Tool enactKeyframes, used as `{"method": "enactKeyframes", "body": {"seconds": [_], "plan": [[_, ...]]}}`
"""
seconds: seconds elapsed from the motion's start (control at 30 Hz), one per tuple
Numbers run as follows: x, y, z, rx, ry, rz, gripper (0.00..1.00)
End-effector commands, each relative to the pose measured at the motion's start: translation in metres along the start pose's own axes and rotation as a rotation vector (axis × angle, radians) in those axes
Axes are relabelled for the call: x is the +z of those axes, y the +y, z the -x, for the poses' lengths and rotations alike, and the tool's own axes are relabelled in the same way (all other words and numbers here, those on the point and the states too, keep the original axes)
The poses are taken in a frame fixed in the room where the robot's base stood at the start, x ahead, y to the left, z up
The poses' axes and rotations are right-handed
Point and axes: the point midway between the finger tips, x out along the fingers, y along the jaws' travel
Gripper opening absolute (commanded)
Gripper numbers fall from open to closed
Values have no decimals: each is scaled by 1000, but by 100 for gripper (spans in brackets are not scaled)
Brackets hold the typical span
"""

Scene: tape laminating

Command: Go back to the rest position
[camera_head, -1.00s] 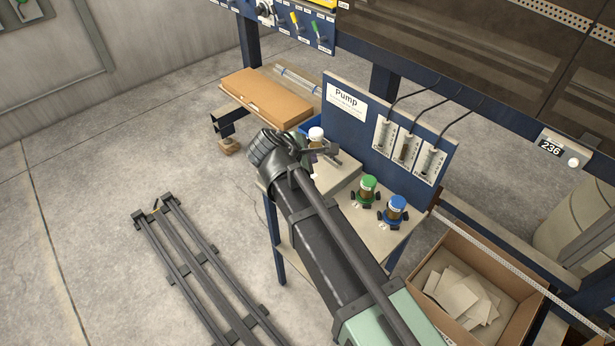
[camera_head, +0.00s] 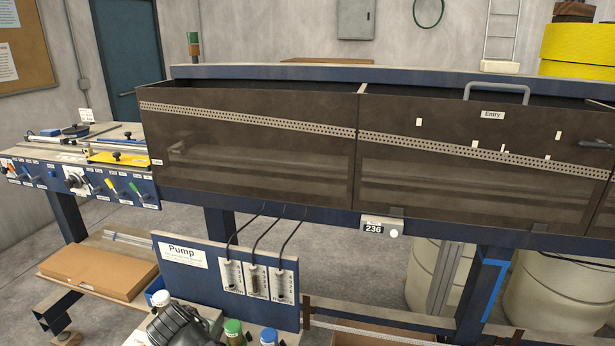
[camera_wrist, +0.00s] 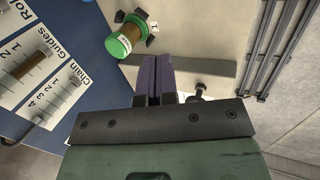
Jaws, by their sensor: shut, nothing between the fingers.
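In the wrist view my gripper (camera_wrist: 160,82) points away from the camera, its two purple fingers together with nothing between them. The fingers are over the pale surface of the pump stand (camera_wrist: 185,35). A green-capped brown bottle (camera_wrist: 122,42) with dark side knobs stands just left of the fingertips, apart from them in the picture. In the head view only a dark part of my arm shows at the bottom edge, and the fingers cannot be made out there.
The blue Pump panel (camera_head: 185,262) stands behind white-, green- (camera_head: 233,327) and blue-capped (camera_head: 268,337) bottles. A brown cardboard box (camera_head: 98,268) lies on a shelf at left. The long machine with dark covers (camera_head: 245,150) spans the back. Dark floor rails (camera_wrist: 285,45) show in the wrist view.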

Motion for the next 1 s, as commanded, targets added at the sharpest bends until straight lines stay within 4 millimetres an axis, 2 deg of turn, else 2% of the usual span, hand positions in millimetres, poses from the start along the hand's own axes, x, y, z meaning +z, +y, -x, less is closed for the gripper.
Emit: {"method": "enactKeyframes", "body": {"seconds": [0.03,0.17,0.2,0.27,0.3,0.4,0.5,0.63,1.0], "plan": [[37,14,-11,-57,-26,-138,0],[132,47,-38,-219,-105,-546,0],[164,56,-45,-263,-129,-671,0],[213,67,-53,-323,-160,-847,0],[244,73,-57,-355,-175,-946,0],[309,87,-66,-389,-196,-1120,0],[352,99,-73,-381,-218,-1228,0],[372,106,-77,-376,-230,-1278,0],[372,106,-77,-374,-229,-1275,0]]}}
